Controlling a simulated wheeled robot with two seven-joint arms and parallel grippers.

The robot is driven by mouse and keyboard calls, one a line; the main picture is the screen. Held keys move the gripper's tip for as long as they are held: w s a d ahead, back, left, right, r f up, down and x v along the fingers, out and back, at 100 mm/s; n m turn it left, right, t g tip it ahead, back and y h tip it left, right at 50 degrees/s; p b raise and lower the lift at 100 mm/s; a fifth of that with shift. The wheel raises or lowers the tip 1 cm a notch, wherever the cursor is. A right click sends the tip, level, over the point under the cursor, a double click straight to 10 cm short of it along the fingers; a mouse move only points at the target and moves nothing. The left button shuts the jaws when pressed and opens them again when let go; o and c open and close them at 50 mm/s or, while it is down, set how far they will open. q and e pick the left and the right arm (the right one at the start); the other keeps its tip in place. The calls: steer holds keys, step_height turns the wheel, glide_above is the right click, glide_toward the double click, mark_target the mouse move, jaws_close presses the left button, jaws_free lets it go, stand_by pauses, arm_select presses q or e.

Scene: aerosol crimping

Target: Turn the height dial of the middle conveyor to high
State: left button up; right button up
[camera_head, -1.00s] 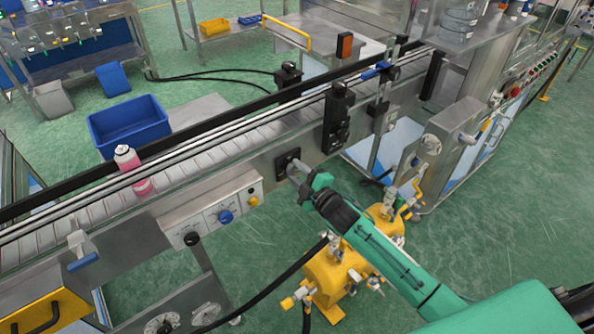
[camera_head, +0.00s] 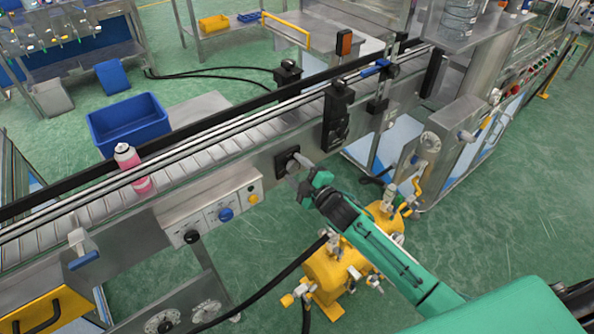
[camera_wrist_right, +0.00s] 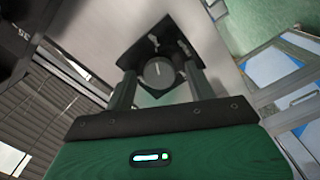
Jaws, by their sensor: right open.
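The dial (camera_wrist_right: 159,72) is a round dark knob with a pale line on its face, set on a black square plate. In the head view the black plate (camera_head: 283,165) sits on the near side wall of the middle conveyor (camera_head: 262,161). My right gripper (camera_head: 298,168) is at this plate and hides much of the knob. In the right wrist view my right gripper (camera_wrist_right: 160,76) is open, with one finger on each side of the knob. I cannot tell whether the fingers touch it. My left gripper is not in view.
A control box with black, blue (camera_head: 225,215) and yellow knobs hangs left of the dial. A pink bottle (camera_head: 131,166) stands on the belt. A yellow tank (camera_head: 332,270) with valves stands below my right arm. A black sensor box (camera_head: 337,117) is right of the plate.

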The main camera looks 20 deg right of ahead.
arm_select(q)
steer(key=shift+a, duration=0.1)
arm_select(e)
steer(key=shift+s, duration=0.2)
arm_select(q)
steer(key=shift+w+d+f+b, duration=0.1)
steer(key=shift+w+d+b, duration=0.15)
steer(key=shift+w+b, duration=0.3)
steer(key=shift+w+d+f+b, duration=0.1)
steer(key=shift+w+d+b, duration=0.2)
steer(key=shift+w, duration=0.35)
arm_select(e)
steer(key=v, duration=1.3)
steer(key=shift+s+d, duration=0.15)
steer(key=shift+s, duration=0.05)
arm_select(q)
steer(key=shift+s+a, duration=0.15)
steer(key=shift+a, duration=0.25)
